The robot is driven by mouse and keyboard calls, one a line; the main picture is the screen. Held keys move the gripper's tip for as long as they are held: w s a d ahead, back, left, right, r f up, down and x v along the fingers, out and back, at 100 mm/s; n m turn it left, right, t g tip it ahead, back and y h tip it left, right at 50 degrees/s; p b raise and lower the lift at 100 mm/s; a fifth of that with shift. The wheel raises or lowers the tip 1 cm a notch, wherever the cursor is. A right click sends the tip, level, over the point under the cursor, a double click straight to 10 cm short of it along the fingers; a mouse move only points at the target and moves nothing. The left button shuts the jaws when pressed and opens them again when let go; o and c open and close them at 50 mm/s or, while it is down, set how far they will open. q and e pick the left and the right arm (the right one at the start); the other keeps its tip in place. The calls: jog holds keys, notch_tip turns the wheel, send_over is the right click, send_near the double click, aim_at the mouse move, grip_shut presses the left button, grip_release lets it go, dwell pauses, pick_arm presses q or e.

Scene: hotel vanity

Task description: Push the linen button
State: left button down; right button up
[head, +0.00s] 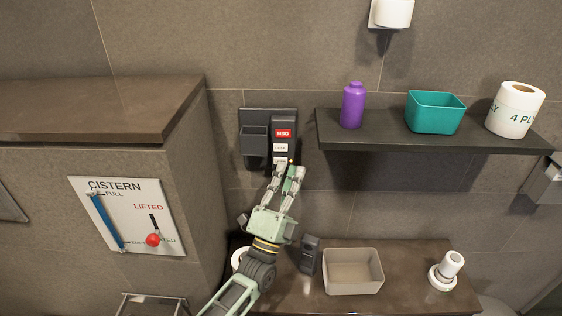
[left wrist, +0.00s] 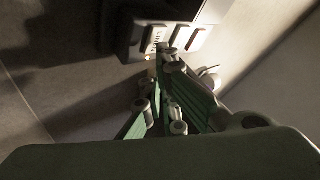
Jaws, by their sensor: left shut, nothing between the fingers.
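A dark wall panel (head: 283,122) carries a red button marked with white letters (head: 283,133) and a white labelled button (head: 281,148) below it. In the left wrist view a white button reading "LIN" (left wrist: 157,38) shows beside a blank-looking pale button (left wrist: 190,42). My left gripper (head: 285,163) is shut and empty, its fingertips at the lower end of the button column. In the left wrist view the fingertips (left wrist: 168,50) overlap the lower edge of the lettered button; I cannot tell whether they touch it. My right gripper is not in view.
A dark holder (head: 254,137) is left of the buttons. A shelf (head: 420,143) at right bears a purple bottle (head: 352,106), teal bin (head: 434,112) and paper roll (head: 515,109). Below, a counter (head: 410,276) bears a beige bin (head: 352,271) and dark handset-like object (head: 309,256).

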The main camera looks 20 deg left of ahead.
pick_arm(q)
jog(key=shift+s+d, duration=0.15)
jog(key=shift+s, duration=0.35)
jog(key=shift+p, duration=0.3)
jog(key=shift+s+d+p, duration=0.25)
jog(key=shift+s+p, duration=0.2)
jog(key=shift+s, duration=0.5)
jog(key=shift+s+d+p, duration=0.3)
jog(key=shift+s+p, duration=0.15)
jog(key=shift+s, duration=0.5)
jog(key=shift+s+d+p, duration=0.25)
jog(key=shift+s+p, duration=0.2)
jog(key=shift+s, duration=0.5)
